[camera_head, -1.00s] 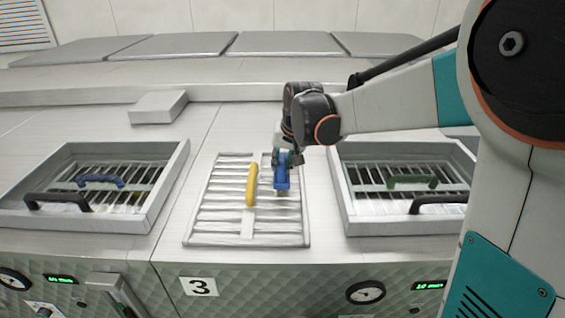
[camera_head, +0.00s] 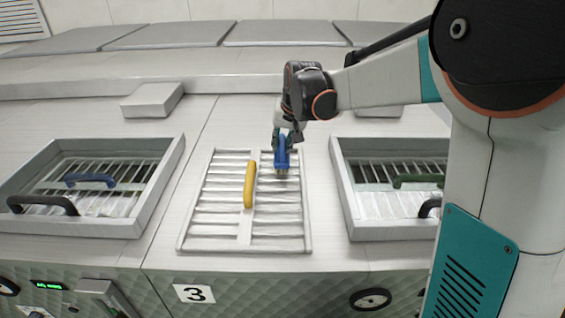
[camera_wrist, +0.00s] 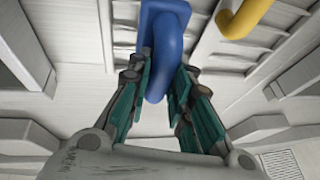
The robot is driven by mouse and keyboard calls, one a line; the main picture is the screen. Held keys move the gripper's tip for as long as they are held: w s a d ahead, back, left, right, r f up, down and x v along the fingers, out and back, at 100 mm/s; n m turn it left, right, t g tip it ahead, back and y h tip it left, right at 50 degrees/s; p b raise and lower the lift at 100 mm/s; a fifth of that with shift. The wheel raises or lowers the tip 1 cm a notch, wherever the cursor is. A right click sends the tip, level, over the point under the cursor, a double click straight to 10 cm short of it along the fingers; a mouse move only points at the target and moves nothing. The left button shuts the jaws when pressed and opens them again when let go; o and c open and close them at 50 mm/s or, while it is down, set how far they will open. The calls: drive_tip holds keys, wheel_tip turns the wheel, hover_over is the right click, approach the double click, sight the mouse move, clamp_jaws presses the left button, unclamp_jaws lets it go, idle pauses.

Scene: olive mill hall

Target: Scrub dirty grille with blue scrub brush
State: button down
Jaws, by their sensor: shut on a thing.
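The grille (camera_head: 244,242) is a pale grey slatted panel with a yellow handle (camera_head: 250,184). It lies in the middle of the counter in the head view. My gripper (camera_head: 287,139) is shut on the blue scrub brush (camera_head: 282,155), above the right half of the grille toward its far edge. In the wrist view the brush's blue loop (camera_wrist: 166,45) sits between my gripper's fingers (camera_wrist: 160,90). The tan bristles point down at the slats; I cannot tell whether they touch. No clear dirt shows on the slats.
Two open grey basins with racks stand at left (camera_head: 125,228) and right (camera_head: 350,215). The left rack has a blue handle (camera_head: 90,180), the right a green one (camera_head: 417,181). A grey block (camera_head: 152,101) lies behind. A plate marked 3 (camera_head: 195,294) is on the front.

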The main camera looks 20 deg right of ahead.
drive_tip(key=shift+w+d, duration=0.25)
drive_tip(key=shift+w, duration=0.5)
drive_tip(key=r, duration=0.1)
drive_tip(key=r+p, duration=0.1)
drive_tip(key=r, duration=0.1)
drive_tip(key=r+p, duration=0.1)
drive_tip(key=shift+s+r, duration=0.25)
drive_tip(key=shift+w+r+p, duration=0.3)
drive_tip(key=shift+r+p, duration=0.2)
drive_tip(key=shift+r, duration=0.05)
drive_tip(key=shift+p+v, duration=0.4)
drive_tip(key=shift+v, duration=0.45)
drive_tip(key=shift+w+a+r, duration=0.1)
drive_tip(key=shift+w+r, duration=0.15)
drive_tip(key=shift+r, duration=0.3)
drive_tip(key=shift+s+f, duration=0.1)
